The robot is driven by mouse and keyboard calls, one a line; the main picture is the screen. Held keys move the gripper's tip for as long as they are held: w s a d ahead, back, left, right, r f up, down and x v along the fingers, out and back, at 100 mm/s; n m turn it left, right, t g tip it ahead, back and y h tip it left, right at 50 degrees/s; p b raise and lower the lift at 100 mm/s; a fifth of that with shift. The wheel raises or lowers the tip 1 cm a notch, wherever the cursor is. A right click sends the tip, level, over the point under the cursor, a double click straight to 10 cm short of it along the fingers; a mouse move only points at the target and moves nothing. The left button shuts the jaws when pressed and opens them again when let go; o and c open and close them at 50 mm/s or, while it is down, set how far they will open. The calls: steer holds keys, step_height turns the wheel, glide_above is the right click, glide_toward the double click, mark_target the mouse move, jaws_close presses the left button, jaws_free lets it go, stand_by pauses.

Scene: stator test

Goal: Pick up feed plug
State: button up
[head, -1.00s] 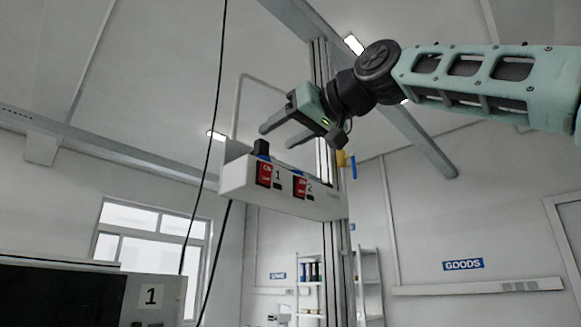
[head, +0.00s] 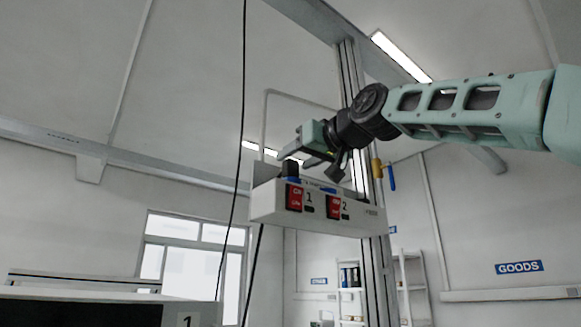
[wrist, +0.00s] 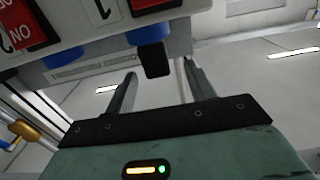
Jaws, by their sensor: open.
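The feed plug, a small black block (head: 291,169), stands upright at a blue socket on top of the white box (head: 268,210), above the red switch marked 1. In the wrist view the plug (wrist: 156,62) juts from a blue socket (wrist: 148,33) and lies between the lines of my two fingers. My gripper (head: 296,157) is open, just above and around the plug in the head view. In the wrist view my fingers (wrist: 160,82) are spread with a gap on each side of the plug; I see no contact.
A second blue socket (head: 328,190) sits above switch 2, empty. A vertical rail (head: 362,190) rises behind the box. A black cable (head: 240,130) hangs left of it. A yellow and blue fitting (head: 378,170) is at right.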

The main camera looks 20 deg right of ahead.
mark_target(285, 167)
steer(key=p+x, duration=0.3)
steer(key=x, duration=0.1)
steer(key=shift+w+r, duration=0.1)
steer(key=shift+w, duration=0.3)
steer(key=shift+w+a, duration=0.1)
steer(key=shift+w, duration=0.2)
steer(key=c, duration=1.1)
